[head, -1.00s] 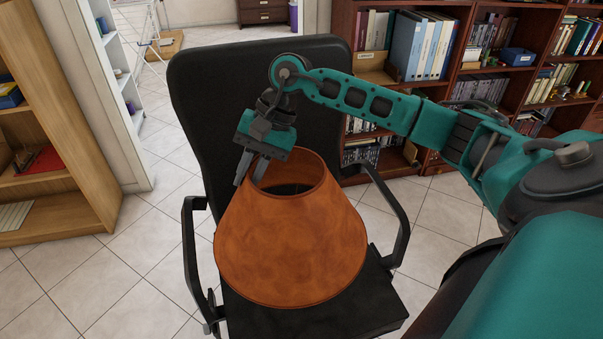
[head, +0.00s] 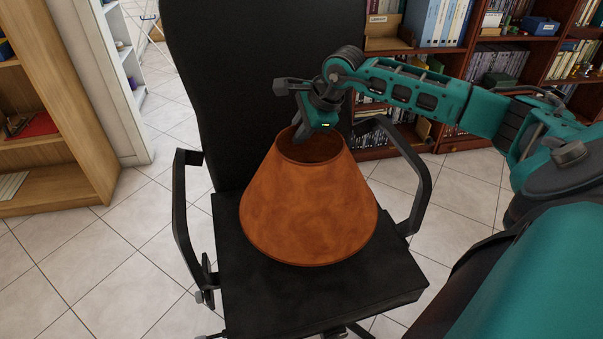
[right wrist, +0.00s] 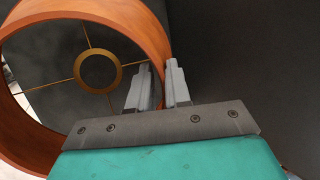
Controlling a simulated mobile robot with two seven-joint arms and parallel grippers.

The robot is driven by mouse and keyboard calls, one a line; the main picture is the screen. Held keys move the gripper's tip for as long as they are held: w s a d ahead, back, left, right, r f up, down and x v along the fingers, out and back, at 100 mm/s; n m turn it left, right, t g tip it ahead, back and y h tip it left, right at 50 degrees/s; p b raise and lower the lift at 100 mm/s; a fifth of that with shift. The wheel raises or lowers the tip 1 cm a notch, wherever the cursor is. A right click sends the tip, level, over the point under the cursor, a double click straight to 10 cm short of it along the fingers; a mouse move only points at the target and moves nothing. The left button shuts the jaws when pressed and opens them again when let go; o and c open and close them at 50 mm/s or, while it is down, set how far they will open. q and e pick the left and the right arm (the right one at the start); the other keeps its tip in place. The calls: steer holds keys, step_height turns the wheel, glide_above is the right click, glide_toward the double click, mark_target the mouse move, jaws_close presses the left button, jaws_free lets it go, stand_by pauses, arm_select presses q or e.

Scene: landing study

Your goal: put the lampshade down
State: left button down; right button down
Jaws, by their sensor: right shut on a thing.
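The orange, cone-shaped lampshade (head: 310,210) is upright, narrow end up, over the black seat of the office chair (head: 370,290). My right gripper (head: 300,134) is at the back left of its top rim and is shut on that rim. In the right wrist view, the two fingers (right wrist: 160,84) straddle the orange rim (right wrist: 150,30), one inside and one outside. The ring and spokes inside the shade show there too. The shade's bottom edge looks at or very near the seat; I cannot tell if it touches. My left gripper is not in view.
The chair's tall backrest (head: 250,70) stands behind the shade, with armrests at left (head: 180,215) and right (head: 422,180). A wooden shelf (head: 60,175) is at left and a dark bookcase (head: 480,65) at back right. Bare seat shows around the shade.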

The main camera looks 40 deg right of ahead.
mark_target(300, 153)
step_height(300, 153, down, 6)
steer(key=shift+r+b, duration=0.15)
steer(key=shift+b, duration=0.35)
steer(key=shift+f, duration=0.4)
step_height(300, 153, down, 6)
steer(key=b, duration=0.2)
steer(key=shift+f, duration=0.2)
steer(key=c, duration=1.1)
jaws_free()
steer(key=shift+r, duration=0.1)
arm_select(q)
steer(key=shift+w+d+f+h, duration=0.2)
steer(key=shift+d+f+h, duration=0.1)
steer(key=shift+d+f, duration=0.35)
